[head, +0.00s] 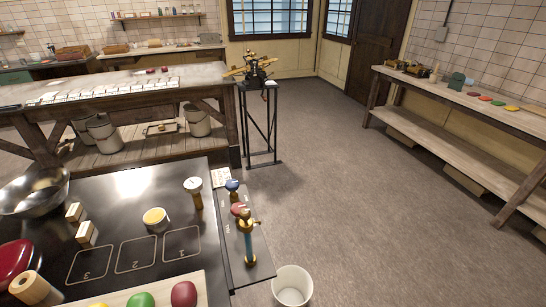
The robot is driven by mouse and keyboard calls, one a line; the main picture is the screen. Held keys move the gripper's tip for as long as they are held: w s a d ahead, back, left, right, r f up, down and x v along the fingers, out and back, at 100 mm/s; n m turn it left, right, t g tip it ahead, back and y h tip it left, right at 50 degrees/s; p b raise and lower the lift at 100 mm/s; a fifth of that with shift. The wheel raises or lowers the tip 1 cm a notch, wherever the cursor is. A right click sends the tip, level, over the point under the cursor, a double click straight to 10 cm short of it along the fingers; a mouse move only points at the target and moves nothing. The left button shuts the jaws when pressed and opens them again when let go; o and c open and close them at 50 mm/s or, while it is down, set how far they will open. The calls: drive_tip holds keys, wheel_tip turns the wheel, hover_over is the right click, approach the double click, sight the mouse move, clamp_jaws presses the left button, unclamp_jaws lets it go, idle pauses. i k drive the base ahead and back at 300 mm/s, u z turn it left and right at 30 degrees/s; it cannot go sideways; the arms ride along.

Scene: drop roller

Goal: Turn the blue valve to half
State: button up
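The blue valve (232,185) is a small round blue knob on a brass-coloured fitting. It stands on a dark side panel at the right edge of the black table, near the middle of the head view. How far it is turned is too small to tell. A red valve (238,209) sits just in front of it. A brass fitting with a light blue column (248,240) stands nearer still. A white-faced gauge (193,184) stands on the table to the left of the valves. My gripper is not in view.
The black table (140,185) holds a metal bowl (35,192), a yellow-topped cup (155,218) and wooden blocks (86,233). A white bucket (292,287) stands on the floor right of the panel. A black stand (260,125) is behind. Floor to the right is clear.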

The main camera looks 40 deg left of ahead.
sight(231, 185)
drive_tip(key=i, duration=1.85)
drive_tip(key=u, duration=3.5)
drive_tip(key=i, duration=0.5)
